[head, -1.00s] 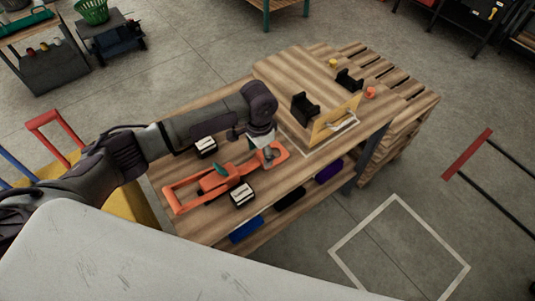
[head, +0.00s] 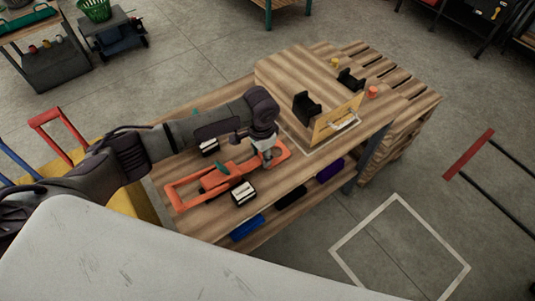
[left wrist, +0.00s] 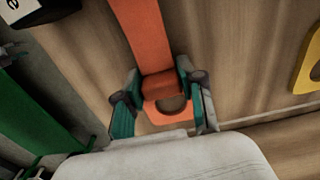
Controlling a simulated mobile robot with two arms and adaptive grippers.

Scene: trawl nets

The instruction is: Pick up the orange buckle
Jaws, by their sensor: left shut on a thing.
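The orange buckle (head: 190,192) lies on the wooden workbench (head: 187,225), a long orange piece with a frame at its left end and a looped right end. My left gripper (head: 268,160) is over its right end. In the left wrist view the left gripper (left wrist: 165,100) has its teal fingers on both sides of the orange piece (left wrist: 145,40), shut on it near the end with the round hole. The buckle still appears to rest on the bench. My right gripper is not in view.
Black-and-white blocks (head: 243,193) stand beside the buckle. Black brackets (head: 306,107) and an upright wooden panel (head: 335,118) with a handle stand to the right. Blue (head: 247,228), black and purple items are on the lower shelf.

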